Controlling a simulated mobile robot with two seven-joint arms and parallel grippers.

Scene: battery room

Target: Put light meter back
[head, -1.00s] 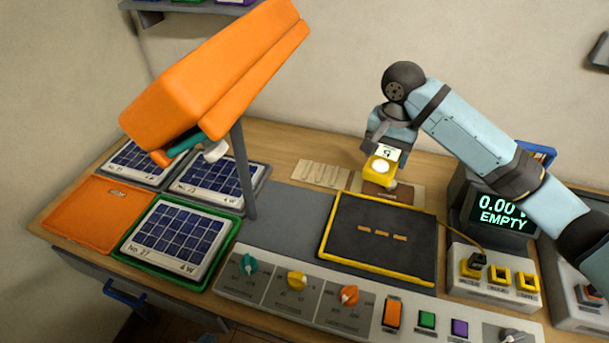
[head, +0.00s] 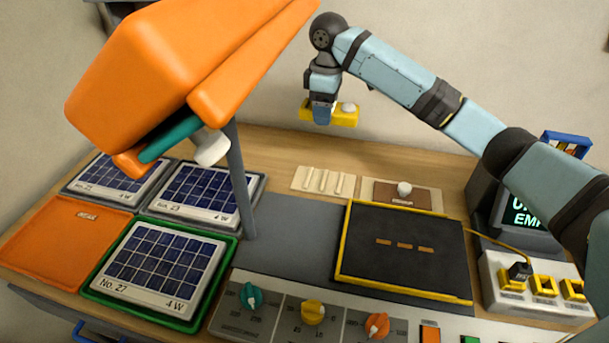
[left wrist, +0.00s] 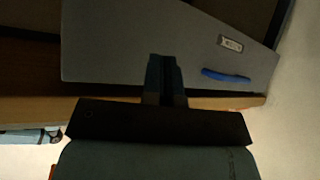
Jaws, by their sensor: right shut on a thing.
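The light meter (head: 343,115), a yellow block with a white dome on its right part, is in my right gripper (head: 322,113). The gripper is shut on it from above and holds it in the air above the back of the bench, clear of the surface. A cream slotted holder (head: 323,181) lies below it. Right of the holder is a cream board with a brown labelled plate (head: 385,193) and a white knob (head: 404,188). My left gripper (left wrist: 166,78) shows only in the left wrist view, its fingers together and empty, in front of a grey drawer front (left wrist: 130,45).
A big orange lamp head (head: 190,75) on a grey post (head: 241,185) stands at left. Solar panels in trays (head: 160,260) lie beneath it. A yellow-rimmed black pad (head: 405,250) is at centre, with a control panel (head: 285,305) in front. A display (head: 522,212) stands at right.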

